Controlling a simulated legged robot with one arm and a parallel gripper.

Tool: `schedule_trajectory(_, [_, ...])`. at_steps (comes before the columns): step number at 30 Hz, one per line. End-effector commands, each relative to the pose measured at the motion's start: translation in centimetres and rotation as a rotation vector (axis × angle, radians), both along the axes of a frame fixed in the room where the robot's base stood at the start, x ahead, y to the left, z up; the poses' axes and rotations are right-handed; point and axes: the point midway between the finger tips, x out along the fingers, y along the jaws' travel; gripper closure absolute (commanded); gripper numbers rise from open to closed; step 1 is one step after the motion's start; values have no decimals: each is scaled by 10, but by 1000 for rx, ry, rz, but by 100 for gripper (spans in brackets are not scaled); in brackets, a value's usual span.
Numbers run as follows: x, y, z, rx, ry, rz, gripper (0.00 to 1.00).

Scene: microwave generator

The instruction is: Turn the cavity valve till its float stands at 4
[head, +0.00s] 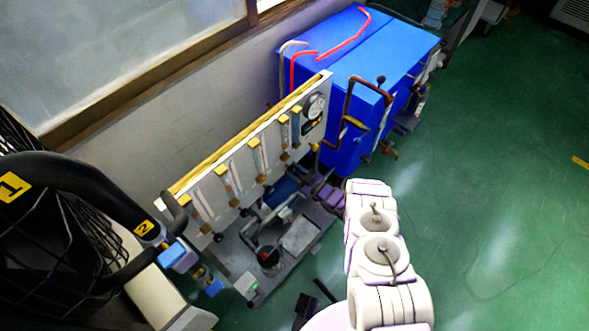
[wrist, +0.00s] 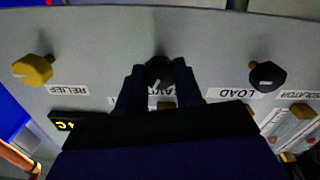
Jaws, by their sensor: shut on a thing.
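The cavity valve is a black knob (wrist: 158,68) on the grey panel in the wrist view, above a partly covered label that shows letters of "CAVITY". My gripper (wrist: 160,84) has its two dark fingers on either side of this knob and is shut on it. A small pale mark shows on the knob. In the head view my arm reaches to the lower right of the flow panel (head: 205,202), and the fingertips cannot be made out there. Several gauge tubes stand on the panel, too small to read. The cavity float cannot be read in either view.
In the wrist view, a yellow relief knob (wrist: 33,70) sits to the left and a black load knob (wrist: 267,75) to the right. In the head view, a blue cabinet (head: 335,65) stands behind the panel. Green floor (head: 490,180) is clear at right.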

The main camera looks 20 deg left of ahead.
Motion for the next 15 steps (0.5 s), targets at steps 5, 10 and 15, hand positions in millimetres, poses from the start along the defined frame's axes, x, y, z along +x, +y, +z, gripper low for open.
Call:
schedule_trajectory(5, [1, 0, 1, -43, -111, -2, 95])
schedule_trajectory(10, [1, -1, 0, -54, -138, -2, 95])
schedule_trajectory(15, [1, -1, 0, -55, -136, -1, 95])
